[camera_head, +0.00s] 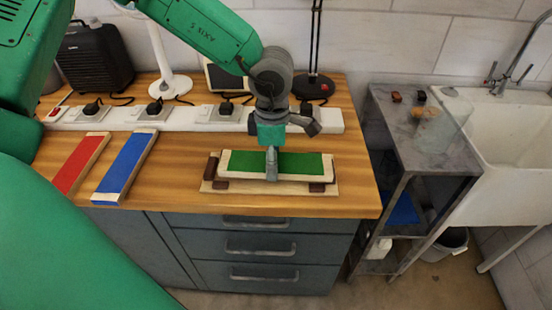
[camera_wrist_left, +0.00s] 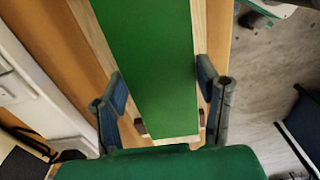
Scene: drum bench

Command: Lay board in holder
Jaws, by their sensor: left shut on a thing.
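A green-topped board (camera_head: 305,163) with pale wood edges is over the holder. It also fills the middle of the left wrist view (camera_wrist_left: 150,50). The holder (camera_head: 248,190) is a flat pale wooden base with several dark brown blocks, some showing at its left end and front edge. My left gripper (camera_head: 272,165) is shut across the board near its middle, with one finger on each long side; the fingers also show in the left wrist view (camera_wrist_left: 162,90). The board looks level and roughly lined up with the holder. I cannot tell whether it rests on the base. My right gripper is not in view.
A red board (camera_head: 80,163) and a blue board (camera_head: 126,166) lie on the bench at left. A white power strip (camera_head: 185,122) with plugs runs behind. A lamp (camera_head: 172,85), a black heater (camera_head: 95,55) and a sink (camera_head: 505,130) stand farther off.

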